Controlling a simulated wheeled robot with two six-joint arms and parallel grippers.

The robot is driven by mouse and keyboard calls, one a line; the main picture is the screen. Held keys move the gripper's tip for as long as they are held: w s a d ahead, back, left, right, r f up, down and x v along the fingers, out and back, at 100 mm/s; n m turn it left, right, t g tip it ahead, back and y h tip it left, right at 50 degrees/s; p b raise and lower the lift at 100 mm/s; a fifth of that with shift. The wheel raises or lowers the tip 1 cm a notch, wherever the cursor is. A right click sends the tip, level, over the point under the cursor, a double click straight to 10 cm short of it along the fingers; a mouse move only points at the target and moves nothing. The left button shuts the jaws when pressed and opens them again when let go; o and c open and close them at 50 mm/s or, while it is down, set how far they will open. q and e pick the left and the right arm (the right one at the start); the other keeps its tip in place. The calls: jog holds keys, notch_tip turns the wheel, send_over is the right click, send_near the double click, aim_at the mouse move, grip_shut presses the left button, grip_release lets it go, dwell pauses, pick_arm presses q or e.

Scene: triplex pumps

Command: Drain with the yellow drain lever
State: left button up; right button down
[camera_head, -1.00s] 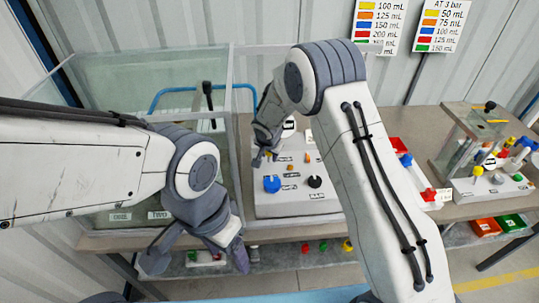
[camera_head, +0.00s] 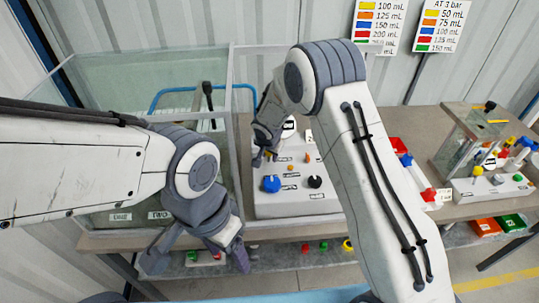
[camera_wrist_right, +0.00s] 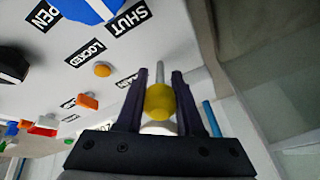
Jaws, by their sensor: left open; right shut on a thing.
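The yellow drain lever (camera_wrist_right: 160,100) shows in the right wrist view as a round yellow knob on a thin grey rod. My right gripper (camera_wrist_right: 154,92) is shut on this knob, with one dark finger on each side. In the head view my right gripper (camera_head: 264,155) is at the left edge of the white control panel (camera_head: 285,208), and it mostly hides the lever. A label beside the lever is partly covered by a finger. My left gripper (camera_head: 198,258) is open and empty, low in front of the glass tank and away from the panel.
The panel carries a blue knob (camera_head: 271,184), a black knob (camera_head: 315,182) and small orange parts (camera_wrist_right: 102,69). The glass tank (camera_head: 150,62) stands left of the panel. A second unit (camera_head: 490,188) with coloured valves stands at the right.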

jog(key=shift+r+p, duration=0.25)
jog(key=shift+p, duration=0.1)
jog(key=g+p, duration=0.1)
jog(key=p, duration=0.3)
jog(key=w+g+p, duration=0.1)
jog(key=p, duration=0.3)
jog(key=shift+w+d+r, duration=0.1)
jog(key=shift+w+r, duration=0.05)
jog(key=shift+r, duration=0.1)
jog(key=shift+w+f+g, duration=0.15)
jog(key=shift+f+g, duration=0.1)
jog(key=shift+g, duration=0.15)
jog(key=w+g+b, duration=0.1)
jog(key=g+b, duration=0.1)
jog(key=b, duration=0.2)
jog(key=shift+f, duration=0.4)
jog(key=shift+w+r+g+b, duration=0.1)
jog(key=shift+g+b, duration=0.2)
jog(key=shift+b, duration=0.25)
jog(key=shift+r, duration=0.15)
jog(key=c, duration=0.6)
grip_release()
